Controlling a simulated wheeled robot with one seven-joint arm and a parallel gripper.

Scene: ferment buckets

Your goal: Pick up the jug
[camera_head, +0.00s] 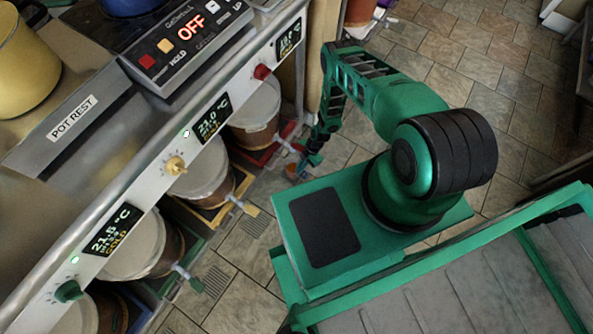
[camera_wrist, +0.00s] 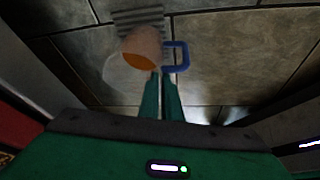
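The jug (camera_wrist: 141,46) is a clear vessel with a pinkish body, an orange patch and a squared blue handle on its right. It shows in the wrist view just beyond my gripper (camera_wrist: 162,74). In the head view it is a small orange and blue spot (camera_head: 294,170) near the bucket row, partly hidden by my arm. My gripper's two green fingers are close together with a narrow gap. Their tips overlap the lower side of the jug, near the left end of the handle. I cannot tell whether they touch or hold it.
A steel counter (camera_head: 120,215) with dials and displays runs along the left. Several buckets with taps (camera_head: 205,180) stand below it. A yellow pot (camera_head: 25,68) and a control box (camera_head: 185,40) sit on top. Tiled floor (camera_head: 235,300) is open beside the buckets; a floor grate (camera_wrist: 137,17) lies beyond the jug.

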